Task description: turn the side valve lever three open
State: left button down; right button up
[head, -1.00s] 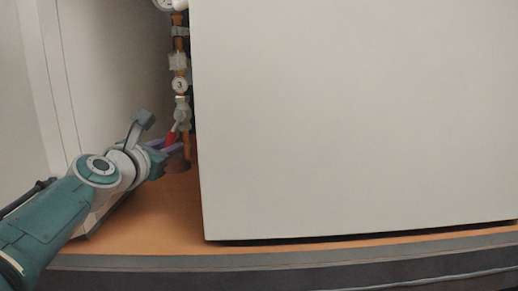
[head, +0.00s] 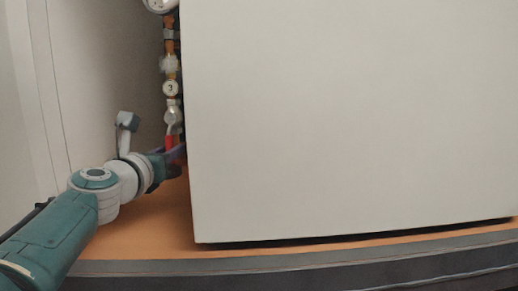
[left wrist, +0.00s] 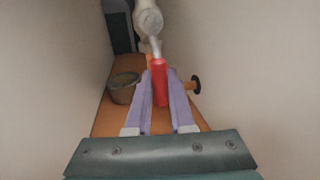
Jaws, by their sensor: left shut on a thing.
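The side valve (head: 173,114) sits on the pipe below a round tag marked 3 (head: 171,88), at the left edge of the big white casing. Its lever has a red handle (head: 169,141) that points down; in the left wrist view the red handle (left wrist: 160,84) stands between two purple fingers. My left gripper (head: 176,154) is shut on this handle, its fingertips (left wrist: 160,76) on either side of it. The casing edge partly hides the fingertips in the head view. My right gripper is in neither view.
The white casing (head: 340,120) stands close to the right of my left gripper. A pale wall panel (head: 95,90) is to the left, leaving a narrow gap. A round cup-like fitting (left wrist: 123,87) and a dark knob (left wrist: 194,85) flank the fingers over the orange floor (head: 150,228).

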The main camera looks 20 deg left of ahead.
pick_arm(q)
jog(key=shift+d+f, duration=0.1)
jog(key=c, duration=0.8)
grip_release()
jog(key=p+v, duration=0.1)
jog(key=v, duration=0.8)
jog(key=shift+s+p, duration=0.4)
jog(key=shift+c, duration=0.2)
jog(key=shift+c, duration=1.4)
